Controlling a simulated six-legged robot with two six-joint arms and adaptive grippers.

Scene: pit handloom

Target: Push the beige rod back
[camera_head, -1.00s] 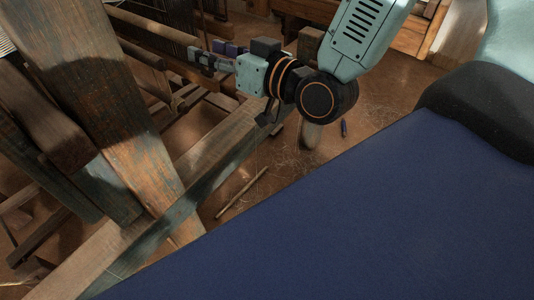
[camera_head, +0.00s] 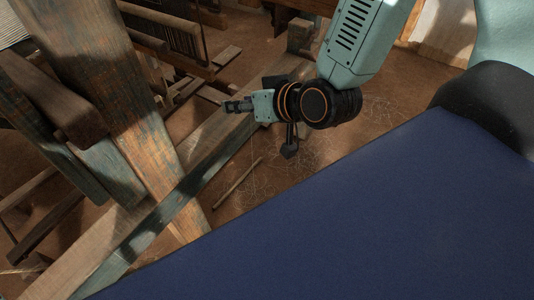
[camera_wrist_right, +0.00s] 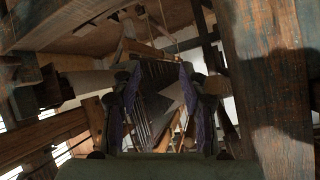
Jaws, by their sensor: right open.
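My right gripper (camera_head: 232,106) reaches in from the upper right in the head view, pointing left over the loom's long beam. In the right wrist view its two fingers with purple pads (camera_wrist_right: 160,108) stand apart, with nothing held between them. A pale beige rod-like bar (camera_wrist_right: 88,82) runs across behind the fingers in that view, partly hidden by them; I cannot tell for sure that it is the task's rod. A thin light-brown stick (camera_head: 238,176) lies on the floor below the gripper in the head view. My left gripper is out of view.
A broad worn plank (camera_head: 105,85) and a long diagonal beam (camera_head: 190,185) stand close at left. A large upright post (camera_wrist_right: 275,90) fills the right of the wrist view. Loom threads (camera_head: 178,35) hang at the back. The floor right of the beam is mostly open.

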